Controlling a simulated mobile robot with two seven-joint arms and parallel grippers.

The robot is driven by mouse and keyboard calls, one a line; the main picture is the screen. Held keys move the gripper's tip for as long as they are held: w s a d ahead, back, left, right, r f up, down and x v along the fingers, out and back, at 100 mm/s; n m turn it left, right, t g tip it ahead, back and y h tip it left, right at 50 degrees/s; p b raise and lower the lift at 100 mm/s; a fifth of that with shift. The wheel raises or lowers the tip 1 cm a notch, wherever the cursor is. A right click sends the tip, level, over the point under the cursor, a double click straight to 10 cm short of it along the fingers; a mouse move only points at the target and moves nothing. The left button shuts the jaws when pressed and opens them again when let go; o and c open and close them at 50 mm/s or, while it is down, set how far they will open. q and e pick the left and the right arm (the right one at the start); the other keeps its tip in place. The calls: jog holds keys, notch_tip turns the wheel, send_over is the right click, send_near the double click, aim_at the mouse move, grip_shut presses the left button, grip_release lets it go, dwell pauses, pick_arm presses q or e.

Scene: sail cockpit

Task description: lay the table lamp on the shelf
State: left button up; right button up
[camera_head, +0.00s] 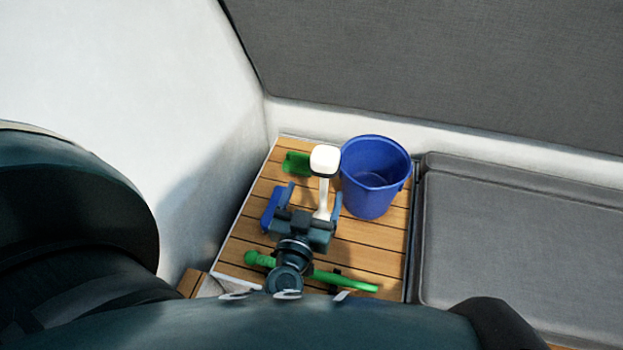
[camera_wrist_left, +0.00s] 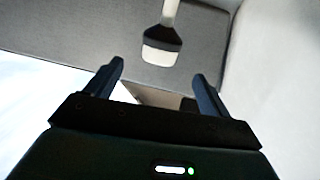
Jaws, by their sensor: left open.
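The table lamp (camera_head: 325,158) has a white head with a dark edge and a white stem. It appears upright over the slatted wooden surface; its base is hidden behind my gripper. My left gripper (camera_head: 312,197) is open at the lamp's near side, with the stem showing between or just beyond its fingers. In the left wrist view, the lamp (camera_wrist_left: 162,42) lies beyond the open, empty fingertips (camera_wrist_left: 160,82), roughly between them. I cannot tell which surface is the shelf. My right gripper is not in view.
A blue bucket (camera_head: 372,190) stands close to the lamp's right. A green object (camera_head: 297,163) lies behind it, a blue object (camera_head: 270,212) left of my gripper, and a green bar (camera_head: 340,281) in front. A white wall is left, a grey cushion (camera_head: 520,240) right.

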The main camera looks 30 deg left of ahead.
aim_at(323, 171)
pick_arm(q)
jog(key=x, duration=0.7)
jog(key=shift+d, duration=0.1)
jog(key=shift+b+x, duration=0.4)
jog(key=shift+x, duration=2.6)
jog(key=shift+s+r, duration=0.1)
jog(key=shift+r, duration=0.05)
jog(key=shift+c, duration=0.3)
jog(key=shift+r, duration=0.1)
grip_shut()
